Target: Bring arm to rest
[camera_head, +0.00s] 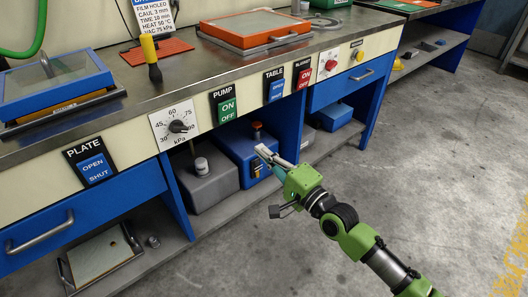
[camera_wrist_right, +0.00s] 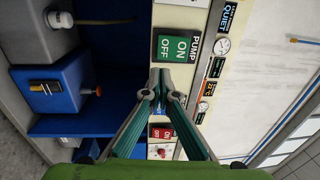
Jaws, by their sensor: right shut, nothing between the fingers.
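My right arm, with green and black links, comes in from the lower right of the head view. My right gripper (camera_head: 262,150) is shut and empty. It is in front of the bench, near the blue box on the lower shelf and below the TABLE switch. In the right wrist view my gripper's fingertips (camera_wrist_right: 160,76) meet near the picture's middle, just below the green PUMP switch (camera_wrist_right: 178,47). This switch also shows on the bench front in the head view (camera_head: 227,108). My left arm and gripper are not in view.
The bench front carries a kPa dial (camera_head: 178,127), a PLATE switch (camera_head: 93,168), a TABLE switch (camera_head: 275,88) and a red BLEEDER switch (camera_head: 305,76). A grey pump (camera_head: 205,183) and blue box (camera_head: 238,153) stand below. The concrete floor (camera_head: 410,150) at right is clear.

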